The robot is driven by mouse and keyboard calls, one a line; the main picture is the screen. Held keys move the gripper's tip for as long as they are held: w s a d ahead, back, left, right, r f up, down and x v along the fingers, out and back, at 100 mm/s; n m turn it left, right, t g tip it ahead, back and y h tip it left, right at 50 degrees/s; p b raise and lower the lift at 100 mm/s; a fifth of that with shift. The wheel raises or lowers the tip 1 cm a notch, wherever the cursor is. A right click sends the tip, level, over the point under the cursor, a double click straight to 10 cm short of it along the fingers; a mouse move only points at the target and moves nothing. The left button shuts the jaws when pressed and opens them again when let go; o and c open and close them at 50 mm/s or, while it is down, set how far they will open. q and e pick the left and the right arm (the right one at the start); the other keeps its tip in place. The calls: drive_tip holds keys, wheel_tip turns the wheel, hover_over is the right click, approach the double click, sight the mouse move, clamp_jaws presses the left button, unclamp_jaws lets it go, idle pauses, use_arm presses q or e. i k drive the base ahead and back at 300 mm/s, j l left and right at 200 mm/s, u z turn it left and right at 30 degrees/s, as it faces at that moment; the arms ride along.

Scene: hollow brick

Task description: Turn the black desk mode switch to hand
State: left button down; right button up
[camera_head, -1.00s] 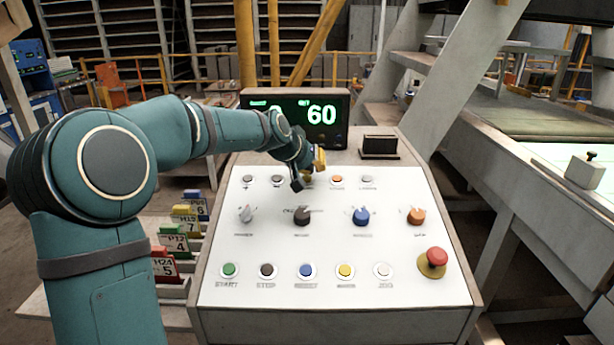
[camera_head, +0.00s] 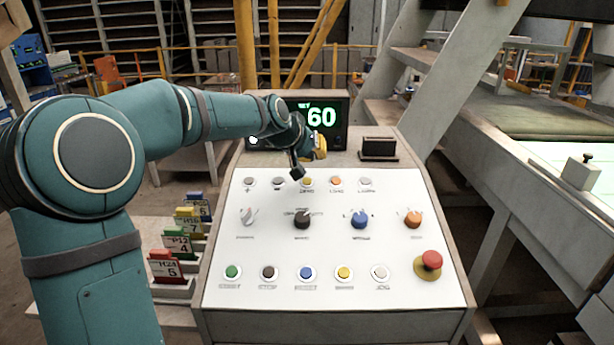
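The black mode switch (camera_head: 302,220) is a dark rotary knob in the knob row of the white desk panel (camera_head: 330,250). It stands between a grey knob (camera_head: 249,216) and a blue knob (camera_head: 360,220). Its label is too small to read. My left gripper (camera_head: 297,174) hangs above the panel's upper part, beyond the black switch and apart from it. Its dark fingertips look close together, but I cannot tell whether they are shut. My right gripper is not in view.
An orange knob (camera_head: 413,220) and a red mushroom button (camera_head: 429,261) are at the right. Several push buttons line the front and back of the panel. A display (camera_head: 325,118) showing 60 stands behind. Numbered coloured tags (camera_head: 166,267) stand left of the desk.

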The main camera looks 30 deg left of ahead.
sight(302, 219)
drive_tip(key=k+j, duration=0.2)
drive_tip(key=k, duration=0.3)
drive_tip(key=k+j, duration=0.15)
drive_tip(key=k, duration=0.3)
drive_tip(key=k+j, duration=0.2)
drive_tip(key=k, duration=0.3)
